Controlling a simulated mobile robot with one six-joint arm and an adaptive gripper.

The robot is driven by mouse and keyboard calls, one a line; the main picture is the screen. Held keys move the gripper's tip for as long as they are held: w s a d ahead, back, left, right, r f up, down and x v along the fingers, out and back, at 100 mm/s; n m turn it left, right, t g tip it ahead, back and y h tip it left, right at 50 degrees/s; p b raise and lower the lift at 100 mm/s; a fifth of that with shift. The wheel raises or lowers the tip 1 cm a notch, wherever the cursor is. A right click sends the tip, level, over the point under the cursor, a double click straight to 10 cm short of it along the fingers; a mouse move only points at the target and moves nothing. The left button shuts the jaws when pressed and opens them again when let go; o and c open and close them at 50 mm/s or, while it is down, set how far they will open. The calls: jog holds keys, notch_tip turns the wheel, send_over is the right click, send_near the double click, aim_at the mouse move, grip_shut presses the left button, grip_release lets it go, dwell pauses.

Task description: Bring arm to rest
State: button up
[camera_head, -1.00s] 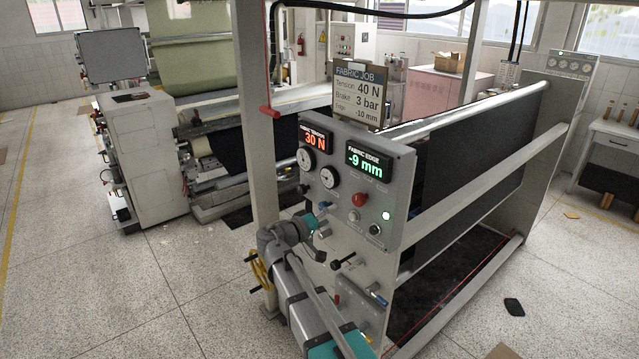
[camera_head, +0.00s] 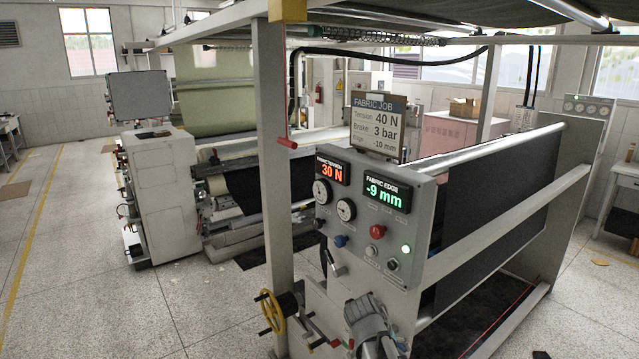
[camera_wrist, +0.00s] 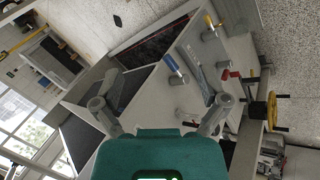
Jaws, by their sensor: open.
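My gripper (camera_wrist: 160,104) shows in the wrist view. Its two grey fingers are spread wide apart in front of the teal body, with nothing held between them. Beyond them is the grey machine frame, with no clear contact. In the head view, a grey part of my arm (camera_head: 368,322) rises at the bottom edge, below the control panel (camera_head: 425,215). The gripper's fingers cannot be made out there. The panel's tension display (camera_head: 331,172) reads 30 N in red and its edge display (camera_head: 385,192) reads -9 mm in green.
The job card (camera_head: 378,125) reads tension 40 N, brake 3 bar, edge -10 mm. A yellow handwheel (camera_head: 271,312) and several levers stick out near my arm. A white post (camera_head: 271,150) stands left of the panel. The floor at left (camera_head: 90,290) is clear.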

jog(key=s+a+f+g+y+b, duration=0.1)
jog(key=s+f+y+b, duration=0.2)
jog(key=s+f+y, duration=0.2)
jog(key=shift+s+a+f+g+y, duration=0.3)
jog(key=shift+s+a+f+y, duration=0.15)
jog(key=shift+s, duration=0.8)
